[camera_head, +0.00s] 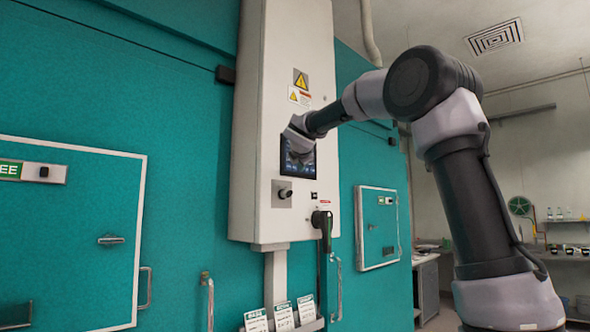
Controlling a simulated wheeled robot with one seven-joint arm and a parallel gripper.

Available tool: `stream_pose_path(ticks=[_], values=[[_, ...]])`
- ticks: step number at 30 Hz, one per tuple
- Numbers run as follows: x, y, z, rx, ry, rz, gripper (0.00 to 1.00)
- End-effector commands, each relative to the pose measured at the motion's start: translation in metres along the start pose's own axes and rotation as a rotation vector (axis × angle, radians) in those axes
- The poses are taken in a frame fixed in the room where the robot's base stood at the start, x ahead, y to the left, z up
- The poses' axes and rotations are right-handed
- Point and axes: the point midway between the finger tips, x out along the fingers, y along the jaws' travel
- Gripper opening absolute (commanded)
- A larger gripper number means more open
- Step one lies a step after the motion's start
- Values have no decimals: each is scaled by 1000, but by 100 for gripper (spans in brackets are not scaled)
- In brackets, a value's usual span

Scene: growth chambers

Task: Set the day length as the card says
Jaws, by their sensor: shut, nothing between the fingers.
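A white control cabinet (284,70) is mounted on the teal chamber wall. A small dark display (311,163) is set in its front. My gripper (299,152) is at the display, in front of its upper left part, and hides some of it. The fingers look shut and empty; I cannot tell whether they touch the display. Three white cards with green headings, a left one (256,322), a middle one (284,318) and a right one (306,310), stand in a holder below the cabinet. Their small text and the display's contents are too small to read.
Below the display are a knob (285,194) and a black handle (323,220). A white-framed chamber door (70,240) is at left, a smaller door (377,228) right of the cabinet. Shelves and a bench stand at the far right. My arm crosses the right side.

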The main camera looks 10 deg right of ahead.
Motion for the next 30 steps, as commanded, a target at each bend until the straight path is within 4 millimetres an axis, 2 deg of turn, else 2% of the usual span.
stream_pose_path(ticks=[30], values=[[6, 5, -4, 0, 0, 0, 0]])
